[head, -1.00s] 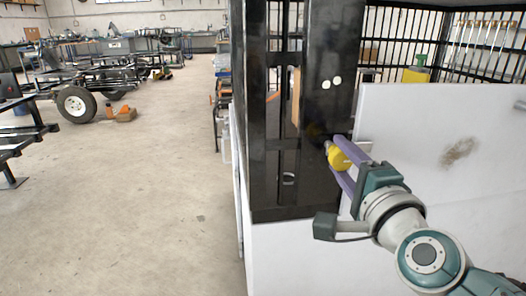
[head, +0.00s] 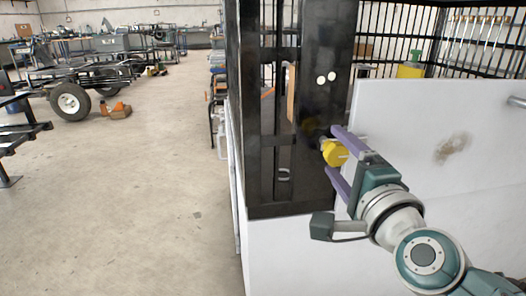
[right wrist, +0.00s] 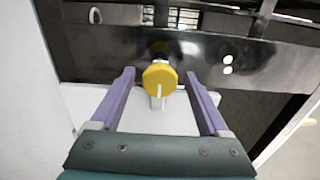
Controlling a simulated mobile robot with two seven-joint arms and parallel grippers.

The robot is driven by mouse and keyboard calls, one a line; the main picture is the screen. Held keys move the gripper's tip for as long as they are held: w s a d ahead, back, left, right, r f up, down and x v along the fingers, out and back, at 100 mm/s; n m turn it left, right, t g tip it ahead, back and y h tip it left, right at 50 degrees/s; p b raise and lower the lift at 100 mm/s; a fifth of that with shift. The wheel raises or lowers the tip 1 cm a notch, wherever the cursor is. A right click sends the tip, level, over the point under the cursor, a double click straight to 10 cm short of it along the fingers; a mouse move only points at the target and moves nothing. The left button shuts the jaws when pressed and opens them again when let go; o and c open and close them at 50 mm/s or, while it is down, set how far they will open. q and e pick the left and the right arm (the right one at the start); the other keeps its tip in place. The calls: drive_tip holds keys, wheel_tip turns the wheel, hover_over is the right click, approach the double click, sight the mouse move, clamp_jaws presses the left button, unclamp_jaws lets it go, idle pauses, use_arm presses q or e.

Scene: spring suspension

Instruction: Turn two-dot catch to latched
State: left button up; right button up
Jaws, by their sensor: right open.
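In the right wrist view a gap shows between the knob and each finger. My left gripper is not in view.
A white panel (head: 440,150) stands close on the right, beside my right arm. Black bars (head: 405,40) form a cage behind. Open concrete floor (head: 130,210) lies to the left, with a wheeled chassis (head: 70,100) farther back.

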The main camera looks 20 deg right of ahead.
drive_tip(key=p+v, duration=0.1)
drive_tip(key=v, duration=0.8)
drive_tip(key=shift+s+a, duration=0.1)
drive_tip(key=s+a+r+n+g+y+p, duration=0.4)
drive_tip(key=a+r+n+g+y+p, duration=0.35)
drive_tip(key=a+r+n+p, duration=0.85)
drive_tip(key=s+d+r+n+g+h+p, duration=0.25)
drive_tip(key=s+d+r+n+p, duration=0.2)
drive_tip(key=s+p, duration=0.3)
drive_tip(key=s+d+r+n+g+h+p, duration=0.1)
drive_tip(key=s+d+r+n+g+p, duration=0.25)
drive_tip(key=s+r+p, duration=0.4)
wheel_tip(320, 180, up, 34)
drive_tip(key=w+m+p, duration=0.1)
drive_tip(key=p, duration=3.6)
drive_tip(key=shift+w+r, duration=0.2)
drive_tip(key=shift+w, duration=0.1)
drive_tip(key=shift+d+g, duration=0.15)
drive_tip(key=shift+g, duration=0.1)
